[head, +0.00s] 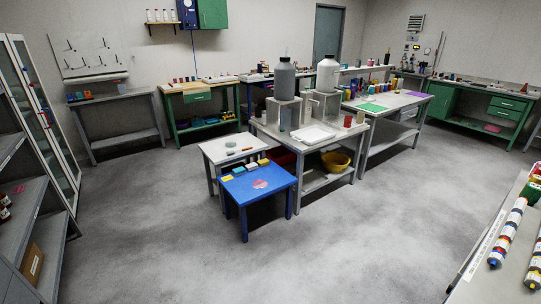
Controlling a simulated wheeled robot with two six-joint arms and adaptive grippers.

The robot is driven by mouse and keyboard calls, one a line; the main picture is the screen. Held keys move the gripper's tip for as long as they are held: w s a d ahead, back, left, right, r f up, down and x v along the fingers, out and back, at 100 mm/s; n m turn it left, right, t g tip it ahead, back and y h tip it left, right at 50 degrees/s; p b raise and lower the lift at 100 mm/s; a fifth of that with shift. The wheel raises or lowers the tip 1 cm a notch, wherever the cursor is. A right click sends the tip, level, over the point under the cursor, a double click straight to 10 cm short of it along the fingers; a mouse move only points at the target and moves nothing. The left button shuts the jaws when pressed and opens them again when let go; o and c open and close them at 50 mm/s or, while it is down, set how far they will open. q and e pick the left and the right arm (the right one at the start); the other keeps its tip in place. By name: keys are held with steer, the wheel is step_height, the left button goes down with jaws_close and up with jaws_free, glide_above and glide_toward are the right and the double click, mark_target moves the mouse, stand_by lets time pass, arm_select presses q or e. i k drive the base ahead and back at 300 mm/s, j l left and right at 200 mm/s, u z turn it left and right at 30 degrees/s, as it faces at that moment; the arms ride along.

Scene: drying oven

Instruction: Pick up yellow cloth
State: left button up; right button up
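I cannot make out a yellow cloth for certain. A flat green sheet (372,107) and a flat purple sheet (414,94) lie on the long grey bench at centre right. A small pink flat piece (260,184) lies on the low blue table (240,194). Small yellow items (227,178) sit along that table's back edge, too small to tell what they are. A yellow bowl (336,161) stands on the lower shelf of the grey table (290,135). Neither of my grippers shows in the head view.
Grey shelves (25,215) and a glass-doored cabinet (45,120) stand at the left. A bench with coloured cylinders (507,233) is at the right edge. Green-framed benches (205,130) line the back. The grey floor (330,250) in front is clear.

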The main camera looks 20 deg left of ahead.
mark_target(264, 162)
steer(key=i+j+z, duration=0.1)
steer(key=i+j, duration=0.15)
steer(key=j, duration=0.15)
steer(key=i+j+z, duration=0.1)
steer(key=i+j, duration=0.15)
steer(key=j, duration=0.2)
steer(key=i+j, duration=0.25)
steer(key=j, duration=0.2)
steer(key=i+j+z, duration=0.15)
steer(key=j, duration=0.3)
steer(key=i+j+z, duration=0.1)
steer(key=i+j, duration=0.15)
steer(key=j, duration=0.2)
steer(key=i+j+z, duration=0.1)
steer(key=j, duration=0.4)
steer(key=i+j, duration=0.25)
steer(key=j, duration=0.3)
steer(key=i+j+z, duration=0.15)
steer(key=j, duration=0.35)
steer(key=i, duration=0.05)
